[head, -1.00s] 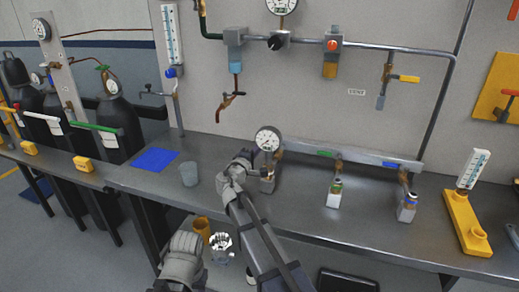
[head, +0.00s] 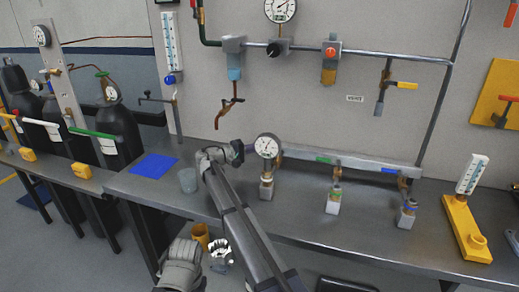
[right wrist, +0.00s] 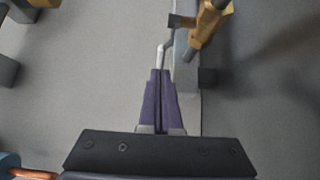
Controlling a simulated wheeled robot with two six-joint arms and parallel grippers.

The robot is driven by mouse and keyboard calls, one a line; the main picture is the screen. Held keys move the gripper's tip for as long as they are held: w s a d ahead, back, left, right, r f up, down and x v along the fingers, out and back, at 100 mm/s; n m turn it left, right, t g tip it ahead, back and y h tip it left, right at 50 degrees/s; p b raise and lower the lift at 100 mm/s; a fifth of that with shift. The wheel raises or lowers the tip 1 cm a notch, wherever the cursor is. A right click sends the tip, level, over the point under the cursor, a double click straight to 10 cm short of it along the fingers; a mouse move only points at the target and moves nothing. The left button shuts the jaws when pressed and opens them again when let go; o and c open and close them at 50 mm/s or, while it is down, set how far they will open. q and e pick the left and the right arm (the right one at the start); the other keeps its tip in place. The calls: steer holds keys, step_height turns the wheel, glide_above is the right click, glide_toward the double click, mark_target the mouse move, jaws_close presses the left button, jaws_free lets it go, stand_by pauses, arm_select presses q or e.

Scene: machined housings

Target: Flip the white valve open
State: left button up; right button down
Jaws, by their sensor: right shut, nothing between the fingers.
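The valve with a white band (head: 267,180) stands on the bench below the round gauge, at the left end of the manifold. My right gripper (right wrist: 160,73) is shut and empty in the right wrist view. Its tips are close to a pale bent handle (right wrist: 163,52) beside a brass body (right wrist: 207,25); I cannot tell whether they touch, or which fitting this is. In the head view my right arm reaches up over the bench, with its wrist left of the gauge and the fingertips not clear.
Green-banded (head: 335,200) and blue-banded (head: 407,213) valves stand to the right along the manifold. A grey cup (head: 188,180) and a blue mat (head: 154,163) are to the left on the bench. A yellow stand (head: 464,228) is at the right.

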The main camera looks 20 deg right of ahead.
steer(key=shift+w+d, duration=0.2)
steer(key=shift+d, duration=0.45)
steer(key=shift+w+d, duration=0.25)
steer(key=shift+d, duration=0.45)
steer(key=shift+w+d, duration=0.2)
steer(key=shift+d, duration=0.6)
